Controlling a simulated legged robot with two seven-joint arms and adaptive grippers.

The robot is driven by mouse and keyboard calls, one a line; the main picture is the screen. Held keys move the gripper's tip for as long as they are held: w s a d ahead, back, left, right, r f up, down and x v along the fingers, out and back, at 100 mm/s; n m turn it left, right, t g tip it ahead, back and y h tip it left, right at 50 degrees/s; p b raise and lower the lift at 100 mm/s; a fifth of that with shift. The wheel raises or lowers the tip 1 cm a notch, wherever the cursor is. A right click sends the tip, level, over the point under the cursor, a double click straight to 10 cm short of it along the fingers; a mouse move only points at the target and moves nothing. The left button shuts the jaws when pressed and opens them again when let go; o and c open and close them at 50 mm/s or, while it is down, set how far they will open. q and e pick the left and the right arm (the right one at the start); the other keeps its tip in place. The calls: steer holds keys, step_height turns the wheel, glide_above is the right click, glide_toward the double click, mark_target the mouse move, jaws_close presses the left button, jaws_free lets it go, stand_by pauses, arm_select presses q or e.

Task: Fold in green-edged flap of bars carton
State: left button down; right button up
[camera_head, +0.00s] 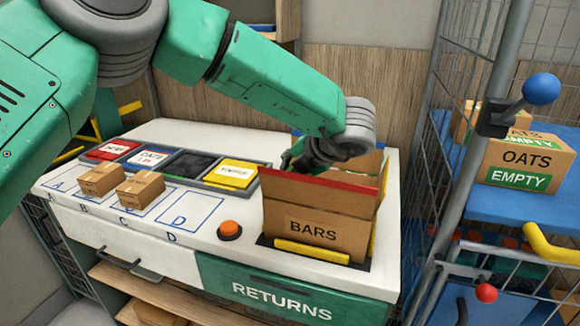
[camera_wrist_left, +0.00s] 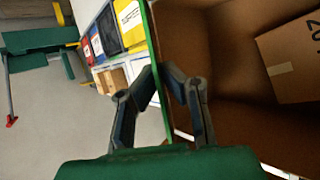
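The bars carton (camera_head: 318,215) stands open on the white counter, with its printed side facing front. Its red-edged front flap (camera_head: 318,180) stands up, and a blue edge shows at the back. In the left wrist view the green-edged flap (camera_wrist_left: 153,32) runs upright along the carton's open inside. My left gripper (camera_wrist_left: 160,70) has a finger on each side of this flap, with the tips drawn together on it. In the head view my left gripper (camera_head: 298,158) is at the carton's left rim, partly behind the red-edged flap, which hides the green edge. My right gripper is out of view.
A box (camera_wrist_left: 292,58) lies inside the carton. Colored bins (camera_head: 155,157) and two small boxes (camera_head: 140,188) are to the left. An orange button (camera_head: 230,230) sits near the carton's front left. A wire cart with an oats box (camera_head: 525,160) stands right.

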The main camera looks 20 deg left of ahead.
arm_select(q)
steer(key=c, duration=1.8)
jaws_free()
steer(key=shift+d, duration=0.1)
steer(key=v, duration=1.2)
steer(key=shift+w+d, duration=0.1)
steer(key=shift+d, duration=0.05)
